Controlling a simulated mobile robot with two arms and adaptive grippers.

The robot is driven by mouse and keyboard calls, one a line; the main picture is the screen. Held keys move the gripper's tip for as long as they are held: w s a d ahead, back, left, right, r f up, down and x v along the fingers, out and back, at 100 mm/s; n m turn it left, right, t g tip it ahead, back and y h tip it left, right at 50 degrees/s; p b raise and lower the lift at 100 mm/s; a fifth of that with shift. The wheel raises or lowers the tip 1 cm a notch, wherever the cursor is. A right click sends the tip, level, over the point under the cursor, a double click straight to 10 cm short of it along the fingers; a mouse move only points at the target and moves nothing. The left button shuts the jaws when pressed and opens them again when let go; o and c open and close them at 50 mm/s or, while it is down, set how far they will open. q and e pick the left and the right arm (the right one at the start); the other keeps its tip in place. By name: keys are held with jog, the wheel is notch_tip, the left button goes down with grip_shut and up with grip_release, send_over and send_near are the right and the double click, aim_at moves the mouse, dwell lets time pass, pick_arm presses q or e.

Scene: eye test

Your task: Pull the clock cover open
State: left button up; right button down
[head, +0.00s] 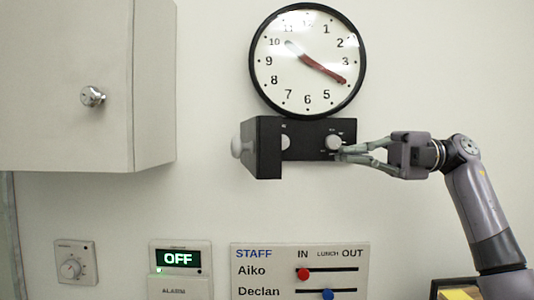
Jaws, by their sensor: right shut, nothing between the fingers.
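The round wall clock (307,60) has a black rim, a white face and dark red hands. Just below it is a black control box (308,150) with a pale round dial (334,142) at right and another (285,142) partly hidden at left. At the box's left end a black cover (268,150) with a pale knob (238,148) stands out from the wall, apparently swung open. My right gripper (344,152) is shut and empty, its fingertips at the lower right of the right dial; I cannot tell if they touch. My left gripper is out of view.
A white cabinet (70,80) with a metal knob juts out at upper left. Below are a wall dial (75,266), an alarm panel (180,260) reading OFF and a staff board (300,258) with red and blue sliders. A dark tray (436,288) shows at lower right.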

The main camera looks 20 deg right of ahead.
jog(key=p, duration=0.2)
send_near(274, 154)
jog(key=w+a, duration=0.2)
jog(key=w, duration=0.1)
jog(key=a, duration=0.2)
jog(key=a+p, duration=0.1)
jog(key=a, duration=0.3)
jog(key=shift+w+a+r+p, duration=0.2)
jog(key=shift+w+a+p, duration=0.05)
jog(key=shift+w+p, duration=0.1)
jog(key=shift+a, duration=0.2)
jog(key=shift+f, duration=0.15)
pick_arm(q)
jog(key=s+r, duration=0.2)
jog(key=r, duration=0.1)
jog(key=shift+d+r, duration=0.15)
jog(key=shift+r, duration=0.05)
pick_arm(e)
jog(key=shift+a, duration=0.1)
